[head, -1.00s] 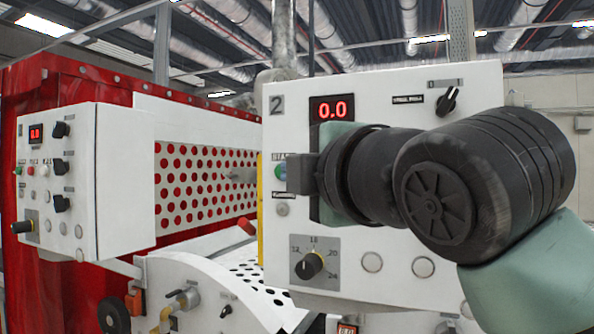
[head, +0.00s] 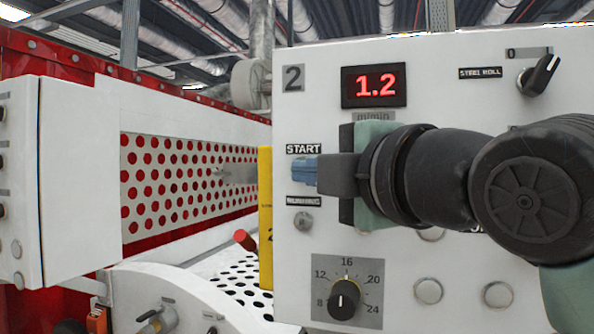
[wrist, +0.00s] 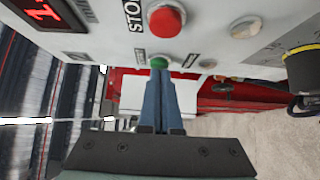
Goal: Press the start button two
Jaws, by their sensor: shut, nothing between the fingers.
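The white control panel (head: 445,75) marked 2 fills the right of the head view. Its red display (head: 374,85) reads 1.2. The START label (head: 303,149) shows, but the button under it is hidden behind my gripper (head: 300,172) in the head view. In the wrist view the green start button (wrist: 159,62) is at the tips of my gripper (wrist: 160,78). The blue fingers are shut together with nothing between them. They seem to touch or nearly touch the button. A red stop button (wrist: 166,21) is beside it.
A knob with a number scale (head: 344,297) is low on the panel, and a black switch (head: 540,74) is at upper right. Another white control box (head: 75,180) stands at left. A red-handled lever (head: 245,240) and a perforated guard (head: 180,175) lie between.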

